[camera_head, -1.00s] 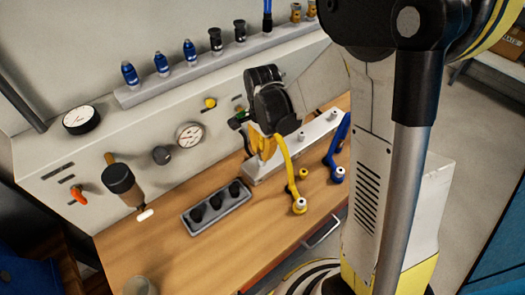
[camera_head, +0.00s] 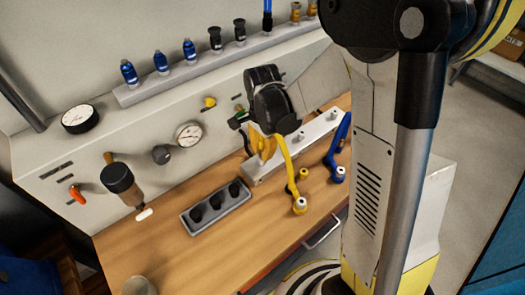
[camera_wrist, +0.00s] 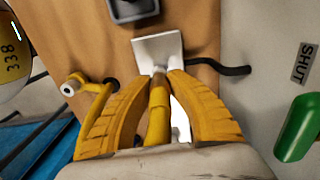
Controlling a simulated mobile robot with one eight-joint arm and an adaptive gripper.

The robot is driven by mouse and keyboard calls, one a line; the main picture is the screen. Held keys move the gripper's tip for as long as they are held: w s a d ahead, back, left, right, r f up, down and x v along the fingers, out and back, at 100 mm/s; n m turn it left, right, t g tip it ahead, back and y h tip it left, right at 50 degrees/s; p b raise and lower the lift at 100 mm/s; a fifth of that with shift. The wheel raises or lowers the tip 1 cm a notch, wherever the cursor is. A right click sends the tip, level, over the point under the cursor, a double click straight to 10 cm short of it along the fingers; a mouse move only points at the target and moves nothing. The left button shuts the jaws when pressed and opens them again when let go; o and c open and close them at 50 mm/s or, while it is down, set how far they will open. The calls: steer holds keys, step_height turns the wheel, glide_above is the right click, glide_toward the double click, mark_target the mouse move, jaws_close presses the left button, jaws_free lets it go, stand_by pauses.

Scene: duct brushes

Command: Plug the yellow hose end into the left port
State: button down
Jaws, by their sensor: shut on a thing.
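My gripper (camera_wrist: 160,105) has two yellow ribbed fingers shut on a yellow cylindrical hose end (camera_wrist: 158,118), whose silver tip points away from my wrist. In the head view my gripper (camera_head: 262,148) is above the left part of a pale rail, its fingers partly hidden by my dark wrist. A grey block (camera_head: 187,220) with three dark round ports lies on the bench, left of and nearer than my gripper. The leftmost port (camera_head: 196,214) looks empty. The held end is apart from the block. Part of the block also shows in the wrist view (camera_wrist: 125,18).
The pale rail (camera_head: 318,131) carries small pegs. A yellow piece with a silver tip (camera_head: 300,205) and a blue one (camera_head: 337,160) stand near it. A brown-handled cylinder (camera_head: 118,178) and gauges (camera_head: 188,134) are on the panel.

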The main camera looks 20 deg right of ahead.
steer(key=shift+f, duration=0.3)
steer(key=c, duration=1.3)
jaws_free()
steer(key=shift+r, duration=0.1)
step_height(320, 180, up, 12)
steer(key=shift+f, duration=0.1)
steer(key=s+r+n+t, duration=0.1)
steer(key=s+n+t, duration=0.1)
steer(key=s+n, duration=0.2)
steer(key=s+r+n+t+b, duration=0.1)
steer(key=s+n+t, duration=0.1)
steer(key=s+n, duration=0.2)
steer(key=s+r+n+t+b, duration=0.1)
steer(key=s+n+t, duration=0.2)
steer(key=n, duration=0.3)
steer(key=shift+s+r, duration=0.1)
steer(key=shift+s, duration=0.75)
